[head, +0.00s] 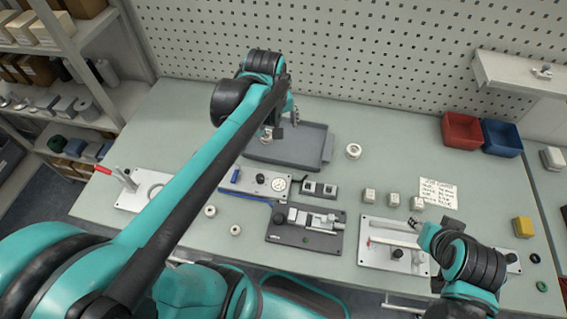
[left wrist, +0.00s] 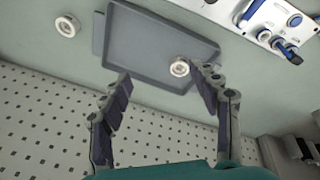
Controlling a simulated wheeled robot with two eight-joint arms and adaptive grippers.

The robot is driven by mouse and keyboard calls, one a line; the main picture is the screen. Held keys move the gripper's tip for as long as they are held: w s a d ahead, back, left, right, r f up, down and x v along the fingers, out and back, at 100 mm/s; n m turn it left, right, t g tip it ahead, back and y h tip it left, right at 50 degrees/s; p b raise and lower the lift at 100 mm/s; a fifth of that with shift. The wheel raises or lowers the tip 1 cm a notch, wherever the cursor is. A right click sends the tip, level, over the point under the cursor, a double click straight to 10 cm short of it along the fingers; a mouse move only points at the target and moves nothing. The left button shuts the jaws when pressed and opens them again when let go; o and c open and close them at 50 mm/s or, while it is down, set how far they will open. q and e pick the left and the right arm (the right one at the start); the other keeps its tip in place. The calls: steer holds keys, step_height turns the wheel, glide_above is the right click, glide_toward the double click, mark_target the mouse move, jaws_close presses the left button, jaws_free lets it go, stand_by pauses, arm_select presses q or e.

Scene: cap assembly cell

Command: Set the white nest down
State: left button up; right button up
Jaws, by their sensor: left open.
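A small round white ring-shaped part, which looks like the white nest (left wrist: 180,67), is at the grey tray (left wrist: 150,45), near its back left corner as the head view has it. In the head view it is mostly hidden behind my left gripper (head: 279,127). In the left wrist view my left gripper (left wrist: 163,85) is open, its fingers spread on either side of the part. The part is nearer the right finger, and I cannot tell if they touch. The tray also shows in the head view (head: 290,160). My right arm's end (head: 440,238) is over the right fixture plate; its fingers are unclear.
Another white ring (head: 353,150) lies right of the tray; two more (head: 210,211) lie at the front left. Fixture plates (head: 306,230) fill the middle front. Red (head: 462,130) and blue (head: 501,138) bins stand at the back right. A pegboard wall (head: 350,50) rises behind the table.

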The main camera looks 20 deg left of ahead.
arm_select(q)
steer(key=s+d+f+m+t, duration=0.3)
steer(key=s+d+m, duration=0.3)
steer(key=s+m, duration=0.3)
steer(key=shift+s+d+t+h, duration=0.25)
steer(key=shift+s+t+h, duration=0.05)
steer(key=shift+s+t, duration=0.15)
